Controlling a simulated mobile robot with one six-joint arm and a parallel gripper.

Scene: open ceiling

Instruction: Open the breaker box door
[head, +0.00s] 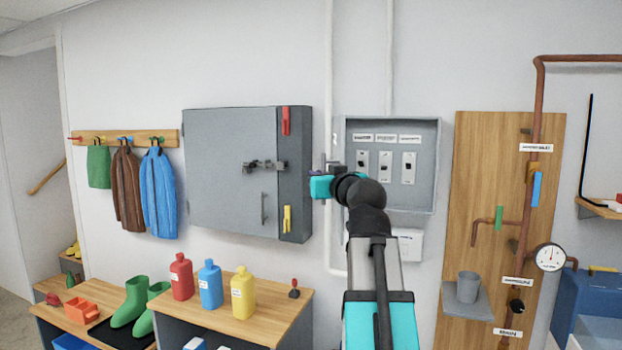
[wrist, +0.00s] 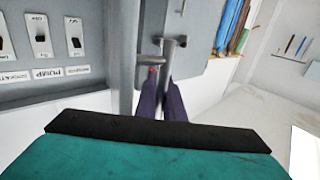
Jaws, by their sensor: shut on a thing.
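The breaker box (head: 437,165) is a grey wall box with three labelled switches, seen open-fronted in the head view. Its door (wrist: 124,50) stands swung out, nearly edge-on, at the left side of the box in the head view. In the wrist view, which is upside down, a small metal bar handle (wrist: 170,46) stands off the door's outer face. My gripper (wrist: 163,88) has its dark fingers shut on this handle. In the head view my gripper (head: 330,167) is at the box's left edge, and the handle is largely hidden there.
A larger grey cabinet (head: 230,200) with a closed latch hangs close to the left. A white pipe (head: 330,80) runs down between them. A wooden pipe board (head: 480,150) is to the right. Bottles stand on a bench (head: 270,320) below left.

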